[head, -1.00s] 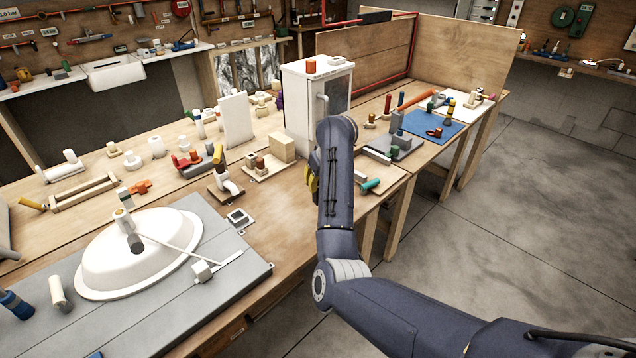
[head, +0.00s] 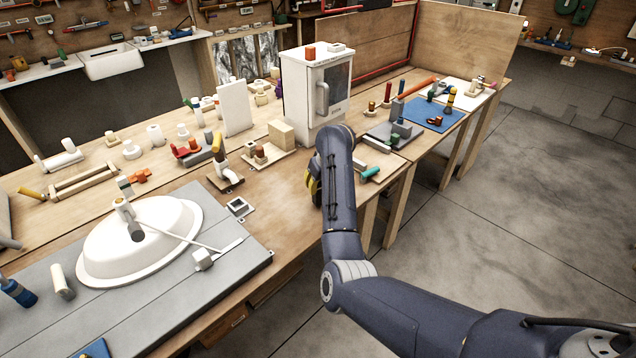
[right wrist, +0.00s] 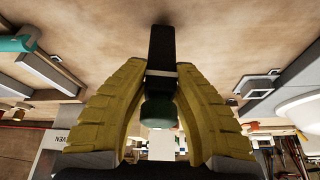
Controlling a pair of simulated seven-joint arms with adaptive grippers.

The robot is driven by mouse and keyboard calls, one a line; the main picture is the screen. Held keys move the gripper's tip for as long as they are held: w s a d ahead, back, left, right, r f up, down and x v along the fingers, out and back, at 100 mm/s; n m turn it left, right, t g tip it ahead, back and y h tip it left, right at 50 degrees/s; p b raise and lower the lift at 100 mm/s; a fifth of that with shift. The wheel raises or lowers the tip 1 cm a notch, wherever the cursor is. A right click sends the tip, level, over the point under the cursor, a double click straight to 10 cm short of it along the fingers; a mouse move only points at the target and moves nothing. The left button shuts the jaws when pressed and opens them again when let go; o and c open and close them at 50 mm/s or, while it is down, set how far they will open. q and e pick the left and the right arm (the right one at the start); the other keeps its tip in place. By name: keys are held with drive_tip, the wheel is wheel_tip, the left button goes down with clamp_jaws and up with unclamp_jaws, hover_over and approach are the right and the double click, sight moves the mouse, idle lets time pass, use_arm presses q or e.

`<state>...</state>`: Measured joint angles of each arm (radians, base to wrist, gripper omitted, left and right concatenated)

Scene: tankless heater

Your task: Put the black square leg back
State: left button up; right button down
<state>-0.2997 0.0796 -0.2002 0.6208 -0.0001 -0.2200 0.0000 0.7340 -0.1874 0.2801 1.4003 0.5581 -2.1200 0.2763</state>
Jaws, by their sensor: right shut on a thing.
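My right gripper (right wrist: 163,85), with yellow ribbed fingers, is shut on the black square leg (right wrist: 161,52). The leg is a dark square bar with a pale band and a green rounded end between the fingers. Its dark end points away from the gripper over the bare wood; whether it touches the wood I cannot tell. In the head view the right gripper (head: 313,187) is mostly hidden behind my forearm, above the front of the wooden bench, and the leg is hidden. My left gripper is not in view.
A small grey square frame (head: 238,207) lies left of the gripper. A white cabinet (head: 304,90) stands behind. A teal-handled tool (head: 369,173) lies to the right, near the front edge. A white basin (head: 140,240) is at left. Bare wood (head: 285,195) lies between.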

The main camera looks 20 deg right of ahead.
drive_tip(key=shift+f, duration=0.55)
idle(0.9)
drive_tip(key=c, duration=1.1)
unclamp_jaws()
drive_tip(key=shift+v, duration=3.75)
